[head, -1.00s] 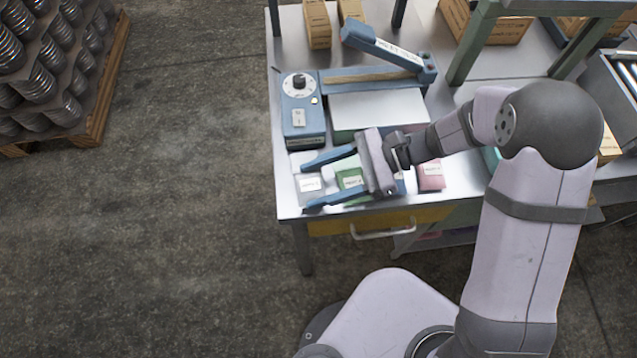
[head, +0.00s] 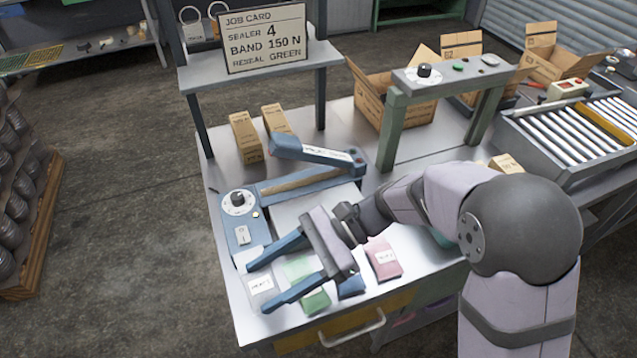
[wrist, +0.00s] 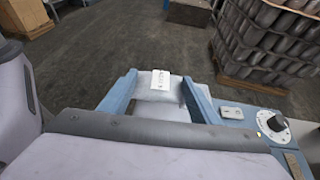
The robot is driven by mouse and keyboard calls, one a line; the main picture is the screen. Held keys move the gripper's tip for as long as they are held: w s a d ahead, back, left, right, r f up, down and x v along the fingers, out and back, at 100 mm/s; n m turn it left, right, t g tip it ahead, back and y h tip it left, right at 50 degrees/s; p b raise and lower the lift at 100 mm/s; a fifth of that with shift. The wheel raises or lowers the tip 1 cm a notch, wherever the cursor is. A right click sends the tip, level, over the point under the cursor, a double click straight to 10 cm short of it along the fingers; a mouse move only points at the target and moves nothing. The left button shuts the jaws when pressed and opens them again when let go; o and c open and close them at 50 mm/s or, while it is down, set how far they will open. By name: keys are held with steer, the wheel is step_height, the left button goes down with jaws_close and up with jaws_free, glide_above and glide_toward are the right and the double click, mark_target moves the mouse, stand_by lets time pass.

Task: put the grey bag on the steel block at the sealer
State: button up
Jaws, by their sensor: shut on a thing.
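The grey bag (head: 262,283), with a white label, is at the left front of the steel table. My gripper (head: 259,289) is shut on it, one blue finger on each side. The wrist view also shows the grey bag (wrist: 155,109) between the fingers (wrist: 158,85). The blue sealer (head: 240,222) has a dial and a raised arm (head: 315,152). A flat pale-topped block (head: 300,208) lies in front of its bar, partly hidden by my gripper; I cannot tell surely whether it is the steel block.
A green bag (head: 314,303) lies under my gripper, a blue one (head: 351,287) beside it and a pink one (head: 384,262) to the right. A green frame (head: 391,135) stands behind. A job card (head: 265,40) reads sealer 4, band 150 N, reseal green.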

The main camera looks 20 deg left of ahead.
steer(key=shift+f+p, duration=1.05)
steer(key=shift+f, duration=3.75)
steer(key=shift+f, duration=0.3)
steer(key=o, duration=1.1)
steer(key=shift+b, duration=0.35)
steer(key=b+v, duration=0.2)
steer(key=v, duration=0.5)
steer(key=shift+a+r+b, duration=0.15)
steer(key=shift+b, duration=0.2)
steer(key=shift+w+r, duration=0.1)
steer(key=shift+c, duration=0.8)
